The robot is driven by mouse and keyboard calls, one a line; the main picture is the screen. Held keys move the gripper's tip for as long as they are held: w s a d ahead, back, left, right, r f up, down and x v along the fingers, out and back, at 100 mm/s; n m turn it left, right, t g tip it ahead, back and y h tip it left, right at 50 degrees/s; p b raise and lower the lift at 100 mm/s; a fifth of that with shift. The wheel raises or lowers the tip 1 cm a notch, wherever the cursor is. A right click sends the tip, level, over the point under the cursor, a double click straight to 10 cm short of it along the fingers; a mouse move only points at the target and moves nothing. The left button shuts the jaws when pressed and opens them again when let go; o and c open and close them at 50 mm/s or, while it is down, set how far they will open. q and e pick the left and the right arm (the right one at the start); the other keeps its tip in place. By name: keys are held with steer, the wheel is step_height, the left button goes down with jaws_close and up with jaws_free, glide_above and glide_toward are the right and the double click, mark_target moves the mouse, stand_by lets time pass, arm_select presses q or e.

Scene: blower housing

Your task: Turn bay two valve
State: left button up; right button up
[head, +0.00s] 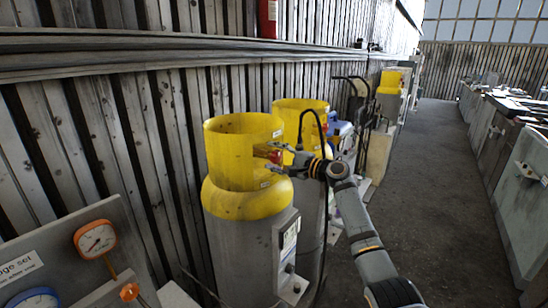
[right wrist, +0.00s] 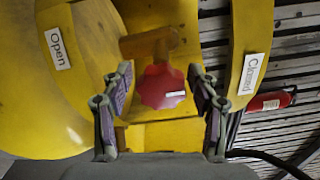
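A red valve knob (right wrist: 162,87) sits on a brass-coloured stem inside the yellow collar (head: 232,150) of the nearest grey gas cylinder (head: 238,250). In the right wrist view the collar carries an "Open" label (right wrist: 57,48) at left and a "Closed" label (right wrist: 250,74) at right. My right gripper (head: 275,160) reaches into the collar's opening from the right. Its fingers (right wrist: 160,80) are spread on both sides of the knob, with gaps visible on each side. In the head view the knob is mostly hidden. No bay number is readable. My left gripper is not in view.
A second yellow-collared cylinder (head: 300,112) stands just behind the first. A gauge board (head: 40,265) is at the lower left. A red extinguisher (head: 267,18) hangs on the corrugated wall. The aisle floor (head: 435,200) at right is clear, with workbenches (head: 515,175) beyond it.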

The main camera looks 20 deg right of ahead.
steer(key=shift+d, duration=0.1)
steer(key=v, duration=1.1)
steer(key=shift+s+d, duration=0.2)
steer(key=shift+s, duration=0.15)
